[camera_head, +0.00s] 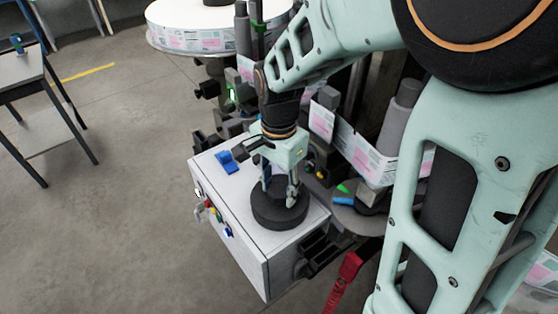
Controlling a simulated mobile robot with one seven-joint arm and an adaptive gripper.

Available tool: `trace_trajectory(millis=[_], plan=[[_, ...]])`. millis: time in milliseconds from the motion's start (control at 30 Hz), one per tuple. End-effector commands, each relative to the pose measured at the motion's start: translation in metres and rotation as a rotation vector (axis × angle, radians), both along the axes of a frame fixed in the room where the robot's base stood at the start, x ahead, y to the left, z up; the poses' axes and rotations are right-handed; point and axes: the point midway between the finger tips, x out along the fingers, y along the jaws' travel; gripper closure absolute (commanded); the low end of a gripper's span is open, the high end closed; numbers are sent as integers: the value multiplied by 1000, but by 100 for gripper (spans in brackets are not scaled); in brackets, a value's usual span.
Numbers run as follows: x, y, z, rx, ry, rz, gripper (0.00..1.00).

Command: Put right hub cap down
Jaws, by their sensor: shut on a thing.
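The right hub cap (279,210) is a thick dark round disc with a raised middle part. It is at the front right of the top of a white box (232,192). My gripper (279,191) points down over it and is shut on its raised middle. The disc looks level and very close to or touching the box top; I cannot tell which. My fingers hide part of the raised middle.
A blue part (228,161) lies on the box top at the left. Coloured buttons (213,211) are on the box's front side. Behind stand the labeller with a label reel (200,28) and a label strip (352,143). A red strap (342,283) hangs at the right. A small table (30,78) stands far left.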

Motion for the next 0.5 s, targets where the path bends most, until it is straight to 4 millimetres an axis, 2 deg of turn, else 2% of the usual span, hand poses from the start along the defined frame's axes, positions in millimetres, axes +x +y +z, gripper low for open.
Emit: trace_trajectory(millis=[300,333,500], plan=[[1,0,-3,0,-1,0,87],[0,0,-3,0,0,0,57],[0,0,-2,0,0,0,41]])
